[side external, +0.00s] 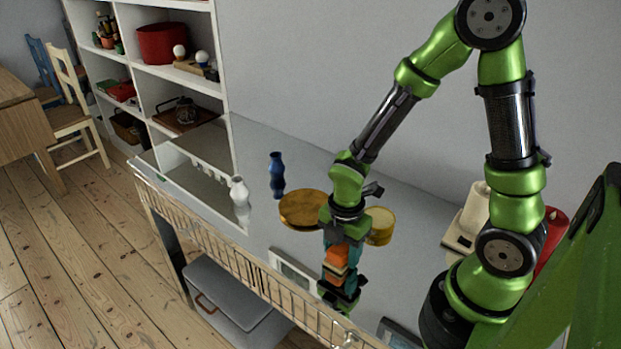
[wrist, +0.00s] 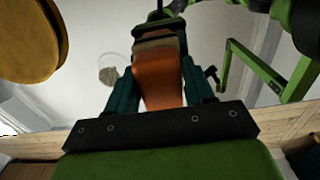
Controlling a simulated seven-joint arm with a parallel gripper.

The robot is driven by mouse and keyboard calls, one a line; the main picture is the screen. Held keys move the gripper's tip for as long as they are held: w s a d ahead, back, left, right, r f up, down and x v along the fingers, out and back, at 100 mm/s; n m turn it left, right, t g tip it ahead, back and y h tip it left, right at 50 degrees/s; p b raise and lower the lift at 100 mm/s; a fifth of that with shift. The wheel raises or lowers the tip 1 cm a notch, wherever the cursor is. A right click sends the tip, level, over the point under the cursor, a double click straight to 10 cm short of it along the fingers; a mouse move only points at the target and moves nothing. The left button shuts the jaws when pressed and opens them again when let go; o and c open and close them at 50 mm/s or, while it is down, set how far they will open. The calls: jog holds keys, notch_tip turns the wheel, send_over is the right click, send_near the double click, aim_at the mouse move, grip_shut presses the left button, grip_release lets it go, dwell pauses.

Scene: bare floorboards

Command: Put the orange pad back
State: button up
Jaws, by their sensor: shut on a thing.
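My gripper (side external: 341,272) points down over the front part of the grey tabletop, with its teal fingers shut on the orange pad (side external: 336,255). The pad shows as an orange block with a tan band in the side view. In the wrist view the pad (wrist: 158,82) sits between the two teal fingers (wrist: 160,90), with a tan and dark part at its far end. The fingers hide part of it. I cannot tell whether its lower end touches the tabletop.
A golden round piece (side external: 302,209) and a yellow tin (side external: 381,226) stand close behind my gripper. A blue vase (side external: 277,176) and a white vase (side external: 239,192) stand further left. A framed panel (side external: 293,270) lies near the wire-fronted edge. A white shelf (side external: 222,60) stands behind.

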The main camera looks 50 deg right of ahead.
jog(key=shift+f, duration=0.15)
jog(key=o, duration=0.9)
jog(key=shift+o, duration=0.2)
notch_tip(320, 180, up, 12)
jog(key=shift+f, duration=0.25)
jog(key=r, duration=0.1)
notch_tip(320, 180, up, 7)
jog(key=m+t, duration=0.4)
jog(key=m, duration=0.8)
send_over(342, 245)
jog(key=s, duration=0.2)
jog(key=r+m+t, duration=0.1)
jog(key=m, duration=0.2)
jog(key=s+r+m+t+y, duration=0.1)
jog(key=r+m, duration=0.1)
jog(key=m, duration=0.1)
jog(key=r+m+t+y, duration=0.1)
jog(key=m, duration=0.3)
jog(key=shift+s+a+r, duration=0.1)
jog(key=shift+s+r, duration=0.2)
jog(key=shift+r, duration=0.05)
